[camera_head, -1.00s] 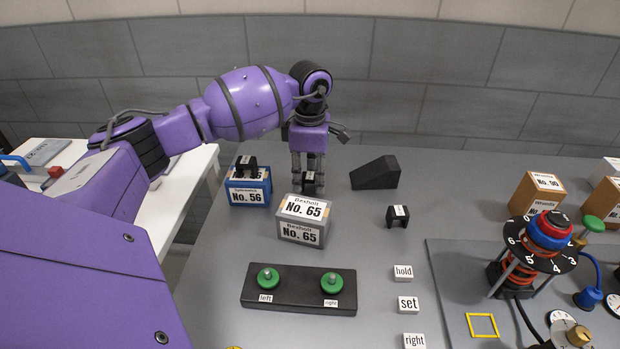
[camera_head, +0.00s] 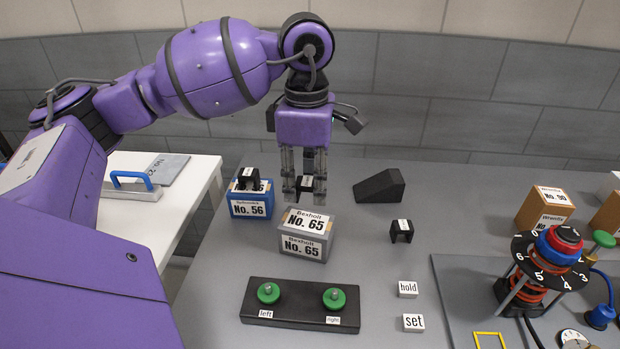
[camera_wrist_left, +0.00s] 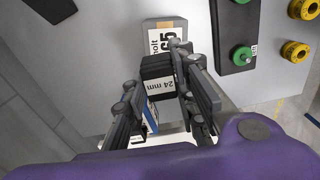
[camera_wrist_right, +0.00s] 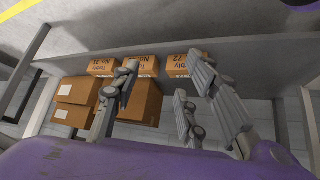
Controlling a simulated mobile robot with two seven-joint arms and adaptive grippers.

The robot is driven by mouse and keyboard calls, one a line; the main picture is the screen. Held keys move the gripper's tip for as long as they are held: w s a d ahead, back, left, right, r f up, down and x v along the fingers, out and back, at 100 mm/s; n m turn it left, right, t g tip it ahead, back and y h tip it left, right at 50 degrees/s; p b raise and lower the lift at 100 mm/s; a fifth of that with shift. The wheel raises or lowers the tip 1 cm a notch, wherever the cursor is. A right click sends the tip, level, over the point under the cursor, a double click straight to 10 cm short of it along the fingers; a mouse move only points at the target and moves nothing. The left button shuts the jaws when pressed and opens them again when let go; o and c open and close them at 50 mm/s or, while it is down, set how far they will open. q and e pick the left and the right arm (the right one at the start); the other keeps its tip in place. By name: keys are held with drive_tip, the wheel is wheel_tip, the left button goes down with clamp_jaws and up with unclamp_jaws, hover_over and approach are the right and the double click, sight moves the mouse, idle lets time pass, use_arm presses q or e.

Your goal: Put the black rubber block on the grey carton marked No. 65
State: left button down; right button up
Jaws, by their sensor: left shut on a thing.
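My left gripper (camera_head: 305,190) is shut on a small black block (camera_head: 306,183), which bears a white label reading "24 mm" in the left wrist view (camera_wrist_left: 158,80). It holds the block in the air; in the head view the block shows just above and behind the grey carton marked No. 65 (camera_head: 303,244). The carton stands on the table with a bare, labelled top; in the left wrist view the block partly covers it. My right gripper (camera_wrist_right: 166,78) is open and empty, in front of a shelf, and is out of the head view.
A blue No. 56 carton (camera_head: 249,208) with a black piece (camera_head: 249,178) on top stands left of the grey one. Another black piece (camera_head: 401,231) and a black wedge (camera_head: 380,187) lie to the right. A black base with green knobs (camera_head: 300,304) is in front.

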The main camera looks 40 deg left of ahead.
use_arm(q)
drive_tip(key=shift+s+d+r, duration=0.25)
drive_tip(key=shift+r, duration=0.05)
drive_tip(key=s+d+r+m+p, duration=0.1)
drive_tip(key=s+d+r+m, duration=0.4)
drive_tip(key=m, duration=0.4)
drive_tip(key=s+d+r+m, duration=0.2)
drive_tip(key=s+r+m, duration=0.1)
drive_tip(key=s+m, duration=0.45)
hover_over(307, 221)
drive_tip(key=s, duration=0.1)
drive_tip(key=shift+m, duration=0.45)
drive_tip(key=f, duration=0.8)
drive_tip(key=shift+s+d+f+p, duration=0.2)
drive_tip(key=shift+d+f+p, duration=0.05)
drive_tip(key=shift+d+p, duration=0.15)
drive_tip(key=shift+w+a+f, duration=0.3)
drive_tip(key=shift+w+f, duration=0.2)
drive_tip(key=shift+f, duration=0.2)
drive_tip(key=f, duration=0.3)
drive_tip(key=shift+w+a+f, duration=0.1)
drive_tip(key=shift+w+f, duration=0.1)
drive_tip(key=shift+f, duration=0.05)
use_arm(e)
drive_tip(key=shift+w+r, duration=0.3)
drive_tip(key=shift+r, duration=0.65)
